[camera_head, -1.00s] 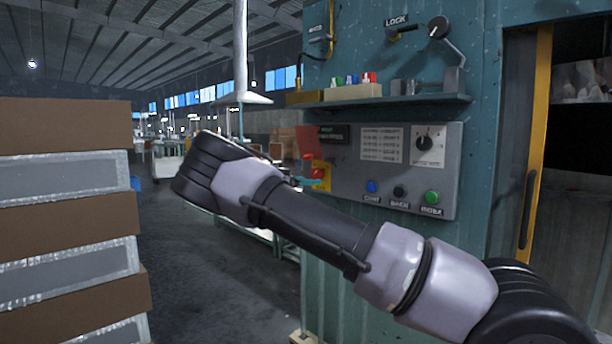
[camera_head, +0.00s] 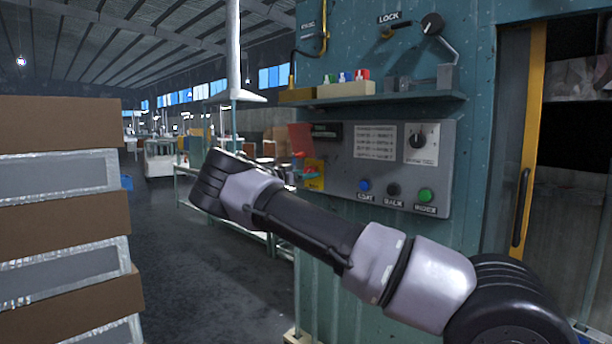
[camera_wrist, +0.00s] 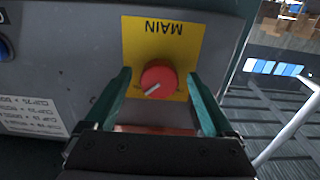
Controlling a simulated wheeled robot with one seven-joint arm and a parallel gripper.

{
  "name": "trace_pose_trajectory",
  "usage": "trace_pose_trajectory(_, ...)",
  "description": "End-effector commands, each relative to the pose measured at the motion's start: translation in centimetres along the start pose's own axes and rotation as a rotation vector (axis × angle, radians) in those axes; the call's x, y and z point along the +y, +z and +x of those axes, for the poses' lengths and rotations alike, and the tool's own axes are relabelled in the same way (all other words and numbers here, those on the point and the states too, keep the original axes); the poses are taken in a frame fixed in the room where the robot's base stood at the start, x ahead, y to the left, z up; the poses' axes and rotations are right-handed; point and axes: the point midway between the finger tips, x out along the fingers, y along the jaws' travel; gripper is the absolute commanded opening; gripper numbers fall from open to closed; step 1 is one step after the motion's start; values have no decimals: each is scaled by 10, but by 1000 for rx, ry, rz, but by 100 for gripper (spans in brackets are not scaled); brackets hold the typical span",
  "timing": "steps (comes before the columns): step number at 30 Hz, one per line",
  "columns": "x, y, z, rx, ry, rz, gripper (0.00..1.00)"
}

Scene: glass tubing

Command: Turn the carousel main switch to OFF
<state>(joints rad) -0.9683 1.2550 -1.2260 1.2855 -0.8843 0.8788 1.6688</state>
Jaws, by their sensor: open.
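The main switch is a red round knob (camera_wrist: 158,79) with a pale pointer line, on a yellow plate (camera_wrist: 131,46) marked MAIN, upside down in the wrist view. The line slants toward the lower left of that view. My gripper (camera_wrist: 161,102) is open, with one teal finger on each side of the knob. Small gaps seem to show between the fingers and the knob; I cannot tell whether either touches. In the head view the yellow plate (camera_head: 317,168) is at the panel's left end, and my wrist partly hides the gripper there.
Stacked boxes (camera_head: 58,125) stand at the left.

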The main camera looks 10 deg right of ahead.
Motion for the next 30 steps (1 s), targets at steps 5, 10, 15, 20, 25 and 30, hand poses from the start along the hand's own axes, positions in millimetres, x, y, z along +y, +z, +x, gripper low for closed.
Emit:
trace_pose_trajectory(5, 0, 0, 1, 0, -1, 0, 89)
trace_pose_trajectory(10, 0, 0, 1, 0, 0, 0, 62)
trace_pose_trajectory(15, 0, 0, 1, 0, 0, 0, 4)
trace_pose_trajectory(20, 0, 0, 1, 0, 0, -9, 4)
trace_pose_trajectory(25, 0, 0, 1, -1, 0, -54, 4)
trace_pose_trajectory(30, 0, 0, 1, -1, 0, -153, 4)
